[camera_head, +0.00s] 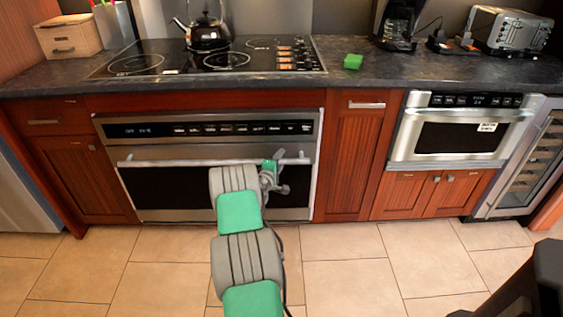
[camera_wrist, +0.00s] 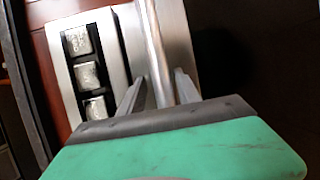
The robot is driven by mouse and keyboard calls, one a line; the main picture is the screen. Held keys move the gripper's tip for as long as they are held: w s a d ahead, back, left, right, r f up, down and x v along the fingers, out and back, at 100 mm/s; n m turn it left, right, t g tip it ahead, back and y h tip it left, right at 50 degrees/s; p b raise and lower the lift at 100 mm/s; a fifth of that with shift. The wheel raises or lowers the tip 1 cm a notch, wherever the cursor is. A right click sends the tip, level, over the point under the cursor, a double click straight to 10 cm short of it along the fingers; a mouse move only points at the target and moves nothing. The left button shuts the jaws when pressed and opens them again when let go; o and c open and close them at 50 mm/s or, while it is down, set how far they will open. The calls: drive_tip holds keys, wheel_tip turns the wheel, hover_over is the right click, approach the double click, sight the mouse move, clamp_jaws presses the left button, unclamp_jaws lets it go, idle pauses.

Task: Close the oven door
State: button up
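The oven door (camera_head: 165,185) is a dark glass panel with a steel frame, under the cooktop. It looks shut or nearly shut; a small gap is hard to tell. Its long steel handle (camera_head: 210,162) runs across the top and also shows in the wrist view (camera_wrist: 155,45). My gripper (camera_head: 270,162) is at the right part of the handle. In the wrist view my gripper's fingers (camera_wrist: 160,85) stand on either side of the bar, with a gap visible on the left, so they look open around it. My arm hides part of the door's lower right.
The oven's control panel (camera_head: 220,129) is just above the door. A kettle (camera_head: 208,32) stands on the cooktop (camera_head: 150,60). A microwave drawer (camera_head: 455,135) is at the right, and wooden cabinets (camera_head: 350,165) flank the oven. The tiled floor (camera_head: 400,265) in front looks clear.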

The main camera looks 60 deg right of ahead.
drive_tip(key=shift+f, duration=0.1)
drive_tip(key=a, duration=0.2)
drive_tip(key=s+a, duration=0.1)
drive_tip(key=a, duration=0.2)
drive_tip(key=a+p, duration=0.1)
drive_tip(key=a, duration=0.1)
drive_tip(key=shift+s+a+r, duration=0.15)
drive_tip(key=shift+a+r, duration=0.2)
drive_tip(key=shift+r, duration=0.05)
